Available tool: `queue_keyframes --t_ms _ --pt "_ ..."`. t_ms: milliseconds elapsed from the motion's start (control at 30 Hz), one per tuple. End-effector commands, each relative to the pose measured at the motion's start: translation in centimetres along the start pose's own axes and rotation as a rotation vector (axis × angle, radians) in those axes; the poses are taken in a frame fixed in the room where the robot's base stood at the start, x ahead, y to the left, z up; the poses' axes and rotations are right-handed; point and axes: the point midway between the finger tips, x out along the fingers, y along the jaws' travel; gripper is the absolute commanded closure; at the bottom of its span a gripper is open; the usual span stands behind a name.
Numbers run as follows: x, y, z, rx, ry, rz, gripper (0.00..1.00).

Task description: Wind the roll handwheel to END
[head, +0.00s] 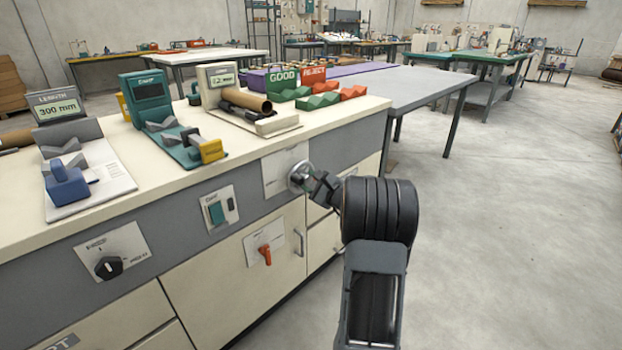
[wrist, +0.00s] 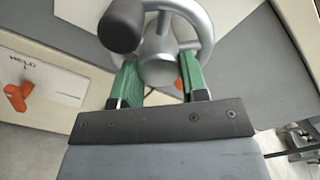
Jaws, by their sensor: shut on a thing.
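The roll handwheel (head: 298,176) is a small silver wheel on a white plate (head: 276,168) in the grey front band of the bench. In the wrist view the handwheel (wrist: 205,22) shows its silver rim, its hub and a black knob (wrist: 122,26) at the upper left. My gripper (head: 313,183) reaches it from the right. In the wrist view my gripper (wrist: 158,76) has its green fingers on both sides of the hub area and is shut on the handwheel. No END mark is readable; the wheel and my gripper hide part of the plate.
A black rotary knob (head: 108,267) and a green switch (head: 216,213) are further left. Gauges stand on the bench top (head: 180,185). The floor at right is clear.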

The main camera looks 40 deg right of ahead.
Motion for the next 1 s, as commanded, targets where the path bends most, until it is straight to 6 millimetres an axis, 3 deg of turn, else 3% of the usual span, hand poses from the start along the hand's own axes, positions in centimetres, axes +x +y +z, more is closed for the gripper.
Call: queue_keyframes --t_ms 1000 --pt "-0.01 0.14 0.5 0.969 0.003 0.001 0.83"
